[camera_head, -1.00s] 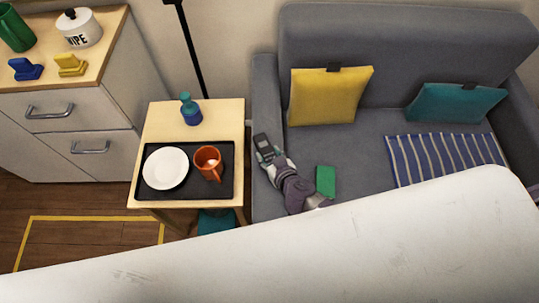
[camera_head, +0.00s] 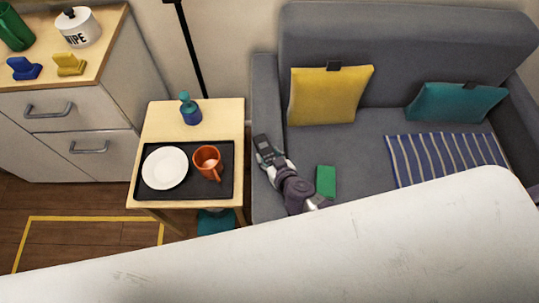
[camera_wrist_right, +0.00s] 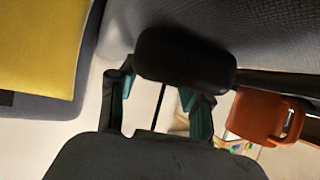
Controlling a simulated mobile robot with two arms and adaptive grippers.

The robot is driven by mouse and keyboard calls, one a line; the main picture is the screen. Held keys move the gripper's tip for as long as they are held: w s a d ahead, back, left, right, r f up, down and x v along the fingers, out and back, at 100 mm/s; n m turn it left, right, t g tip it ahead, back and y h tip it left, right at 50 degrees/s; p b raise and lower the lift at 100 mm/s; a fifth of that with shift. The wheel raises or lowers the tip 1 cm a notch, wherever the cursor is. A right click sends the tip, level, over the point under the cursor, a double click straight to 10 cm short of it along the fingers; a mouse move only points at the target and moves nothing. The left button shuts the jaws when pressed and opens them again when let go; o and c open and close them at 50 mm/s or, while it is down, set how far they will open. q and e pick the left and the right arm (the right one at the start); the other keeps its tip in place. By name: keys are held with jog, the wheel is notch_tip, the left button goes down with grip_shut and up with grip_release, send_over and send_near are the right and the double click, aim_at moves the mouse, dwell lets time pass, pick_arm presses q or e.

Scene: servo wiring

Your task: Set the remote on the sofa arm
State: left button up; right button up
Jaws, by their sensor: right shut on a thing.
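The dark remote (camera_head: 262,143) is held in my right gripper (camera_head: 269,158), over the left sofa arm (camera_head: 266,90). In the right wrist view the remote's dark end (camera_wrist_right: 185,58) sits between the teal fingers of the gripper (camera_wrist_right: 163,98). The sofa arm is grey and runs along the sofa's left side, beside the side table. I cannot tell whether the remote touches the arm's top. My left gripper is not in view.
The side table (camera_head: 222,112) holds a black tray (camera_head: 186,192) with a white plate (camera_head: 165,168) and an orange mug (camera_head: 207,162), plus a blue-green bottle (camera_head: 191,110). On the sofa are a yellow cushion (camera_head: 328,97), teal cushion (camera_head: 455,103), striped cloth (camera_head: 445,159) and green block (camera_head: 325,181).

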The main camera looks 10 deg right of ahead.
jog(key=shift+f, duration=0.1)
jog(key=o, duration=1.4)
jog(key=v, duration=1.2)
